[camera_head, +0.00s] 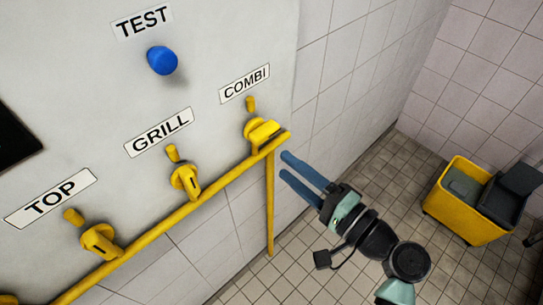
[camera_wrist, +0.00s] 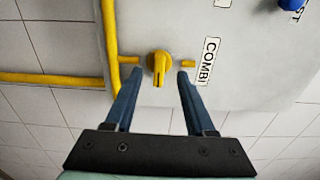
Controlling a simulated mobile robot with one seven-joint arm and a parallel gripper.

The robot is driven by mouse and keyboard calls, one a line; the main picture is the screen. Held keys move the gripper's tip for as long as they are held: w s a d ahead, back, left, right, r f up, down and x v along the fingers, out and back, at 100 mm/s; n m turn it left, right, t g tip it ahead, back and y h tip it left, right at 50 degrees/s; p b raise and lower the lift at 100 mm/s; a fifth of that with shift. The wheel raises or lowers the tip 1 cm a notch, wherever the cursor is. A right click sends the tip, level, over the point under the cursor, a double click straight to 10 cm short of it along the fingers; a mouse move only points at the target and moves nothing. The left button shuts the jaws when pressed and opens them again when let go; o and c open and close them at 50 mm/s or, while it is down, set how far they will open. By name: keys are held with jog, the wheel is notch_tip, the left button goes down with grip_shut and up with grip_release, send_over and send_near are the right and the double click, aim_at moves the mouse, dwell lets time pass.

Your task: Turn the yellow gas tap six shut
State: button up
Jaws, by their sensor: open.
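Several yellow taps sit along a yellow pipe on a pale panel, and I see no number six on any of them. The tap under the COMBI label (camera_head: 263,133) is nearest my gripper; its handle lies crosswise to its short pipe stubs. In the wrist view this tap (camera_wrist: 159,66) is between the fingertips, its handle pointing down the picture. My gripper (camera_head: 287,164) is open and empty, just right of the tap in the head view. Contact with the tap cannot be told.
The GRILL tap (camera_head: 185,181) and TOP tap (camera_head: 99,241) sit to the left along the yellow pipe (camera_head: 190,213). A blue TEST knob (camera_head: 162,60) is above. A yellow cart (camera_head: 459,216) stands at the right on the tiled floor.

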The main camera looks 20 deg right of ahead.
jog(key=v, duration=0.4)
jog(key=shift+b, duration=0.3)
